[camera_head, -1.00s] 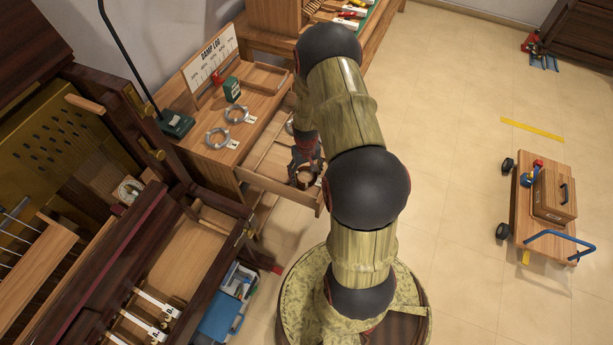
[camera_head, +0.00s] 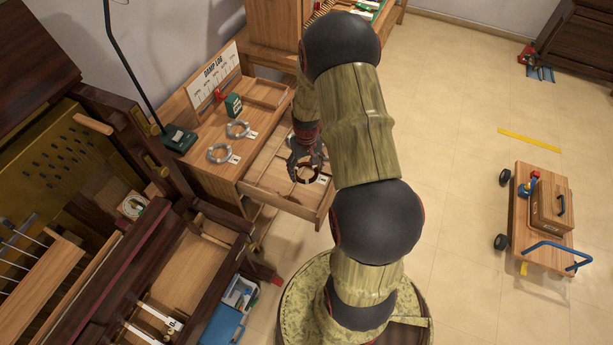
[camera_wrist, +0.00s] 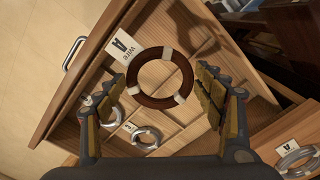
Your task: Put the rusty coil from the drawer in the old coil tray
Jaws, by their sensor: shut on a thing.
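The rusty coil (camera_wrist: 157,104) is a dark brown ring with pale bands. In the wrist view my gripper (camera_wrist: 160,80) has a finger on either side of the coil's outer rim and is shut on it. The head view shows the coil (camera_head: 308,183) under my gripper (camera_head: 307,166), over the open drawer (camera_head: 268,198). I cannot tell whether it touches the drawer floor. A shallow, empty wooden tray (camera_head: 285,102) on the desk top may be the old coil tray; no label on it is readable.
Silver coils (camera_head: 220,153) with cards lie on the desk beside a green box (camera_head: 233,105) and a lamp base (camera_head: 179,138). Smaller silver coils (camera_wrist: 145,137) show near the drawer's dividers. The piano frame stands left; open floor and a cart (camera_head: 540,215) are right.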

